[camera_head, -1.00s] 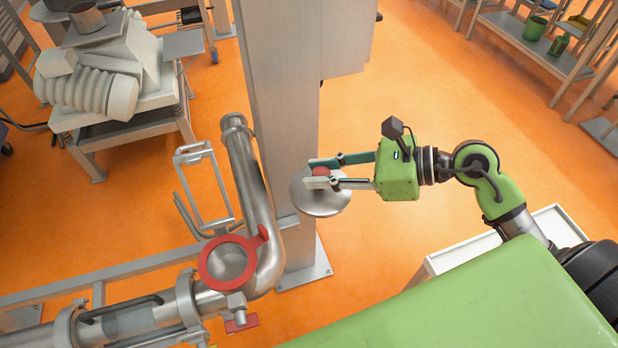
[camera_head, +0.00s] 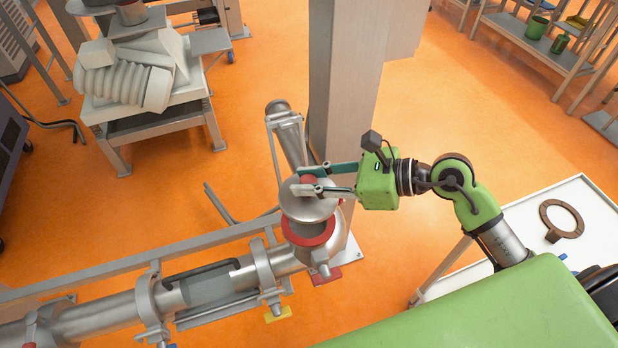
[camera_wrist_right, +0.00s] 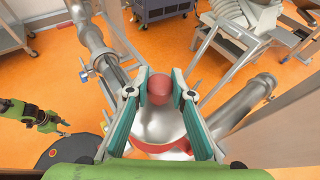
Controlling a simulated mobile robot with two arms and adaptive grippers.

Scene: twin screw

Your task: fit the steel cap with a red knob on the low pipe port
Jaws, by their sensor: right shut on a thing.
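The steel cap (camera_head: 308,208) is a shiny round disc with a red knob (camera_wrist_right: 160,88). My right gripper (camera_head: 308,180) is shut on the knob, one finger on each side. The low pipe port has a red ring (camera_head: 310,240) at its mouth, at the end of the steel pipe. In the head view the cap overlaps the far part of the ring. Contact between cap and port cannot be told. A green arm, with what looks like my left gripper (camera_wrist_right: 62,129), shows small at left there; its fingers are unclear.
A grey steel column (camera_head: 345,90) stands close behind the port. A clamped steel pipe (camera_head: 110,312) and a rail run to the left. A white table (camera_head: 545,205) with a brown ring (camera_head: 562,218) is at right. Orange floor (camera_head: 450,120) is open behind my right arm.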

